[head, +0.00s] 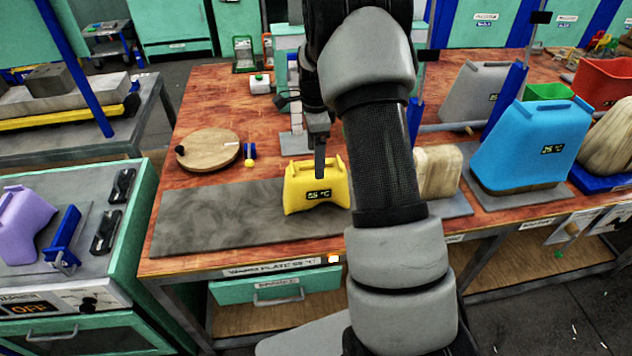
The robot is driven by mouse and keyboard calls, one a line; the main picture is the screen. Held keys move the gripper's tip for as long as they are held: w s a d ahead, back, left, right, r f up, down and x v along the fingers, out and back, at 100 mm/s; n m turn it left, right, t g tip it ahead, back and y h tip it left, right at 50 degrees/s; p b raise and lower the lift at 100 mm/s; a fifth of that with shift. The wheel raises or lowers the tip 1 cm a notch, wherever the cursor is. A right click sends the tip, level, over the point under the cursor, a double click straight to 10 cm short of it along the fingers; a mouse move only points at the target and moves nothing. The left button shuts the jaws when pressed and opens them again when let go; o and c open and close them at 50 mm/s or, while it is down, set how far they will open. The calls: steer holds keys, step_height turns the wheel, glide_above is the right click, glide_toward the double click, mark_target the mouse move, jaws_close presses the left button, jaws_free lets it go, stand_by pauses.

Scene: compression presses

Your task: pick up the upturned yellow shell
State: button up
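The yellow shell (301,196) stands on the right part of the grey warm plate (205,218) on the wooden bench. A small dark display on its front reads about 55 °C. My gripper (320,170) points down at the shell from above, with a dark finger in front of or at its upper edge. I see only one finger clearly, so its opening does not show. Whether it touches the shell cannot be told. My arm passes just to the right of the shell.
A round wooden board (208,149) and a small blue-and-yellow clamp (249,154) lie behind the plate. To the right stand a cream block (438,170), a blue shell (535,135) and a grey shell (478,92). A purple shell (20,225) sits on the left cabinet. The plate's left part is clear.

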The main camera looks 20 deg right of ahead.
mark_target(316, 184)
steer(key=shift+d+f+p, duration=0.1)
steer(key=shift+f+p, duration=0.2)
steer(key=shift+f, duration=2.4)
steer(key=shift+w+r, duration=0.1)
steer(key=c, duration=1.6)
